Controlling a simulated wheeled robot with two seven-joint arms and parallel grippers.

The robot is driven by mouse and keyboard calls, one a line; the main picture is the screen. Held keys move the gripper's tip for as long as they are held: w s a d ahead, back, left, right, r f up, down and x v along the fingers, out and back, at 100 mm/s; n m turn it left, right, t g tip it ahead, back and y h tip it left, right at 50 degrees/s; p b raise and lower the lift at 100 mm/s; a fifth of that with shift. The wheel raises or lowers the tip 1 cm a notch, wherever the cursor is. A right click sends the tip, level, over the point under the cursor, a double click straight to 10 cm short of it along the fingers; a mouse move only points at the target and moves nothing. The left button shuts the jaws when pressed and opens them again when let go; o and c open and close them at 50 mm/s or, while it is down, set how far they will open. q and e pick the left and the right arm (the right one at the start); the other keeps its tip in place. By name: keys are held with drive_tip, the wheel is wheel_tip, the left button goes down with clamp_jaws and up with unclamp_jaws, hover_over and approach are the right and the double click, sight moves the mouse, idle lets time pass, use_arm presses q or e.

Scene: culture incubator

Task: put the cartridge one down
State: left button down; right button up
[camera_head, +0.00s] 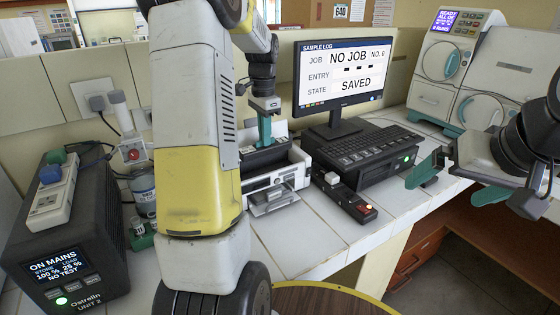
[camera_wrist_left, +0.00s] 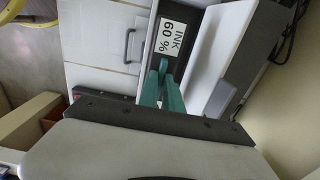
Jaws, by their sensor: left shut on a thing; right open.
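The cartridge (camera_wrist_left: 186,52) is a dark block with a white label reading "INK 60 %" in the left wrist view. In the head view its dark body (camera_head: 262,158) shows under the left fingertips, at the open top of the white printer (camera_head: 298,172). My left gripper (camera_head: 265,138) points down with its green fingers shut on the cartridge; the fingers also show in the left wrist view (camera_wrist_left: 163,88). Whether the cartridge rests on the printer or hangs just above it, I cannot tell. My right gripper (camera_head: 443,190) is open and empty at the right, over the counter's front edge.
A monitor (camera_head: 343,75) reads "NO JOB" and "SAVED", with a keyboard (camera_head: 360,145) below. A black power unit (camera_head: 70,240) stands left. The white tiled counter (camera_head: 300,240) is clear in front.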

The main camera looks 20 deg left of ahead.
sight(265, 152)
use_arm(q)
wheel_tip(265, 152, down, 6)
drive_tip(key=shift+w+f, duration=0.1)
drive_tip(key=shift+f, duration=1.8)
drive_tip(key=shift+f, duration=0.15)
drive_tip(key=c, duration=1.5)
unclamp_jaws()
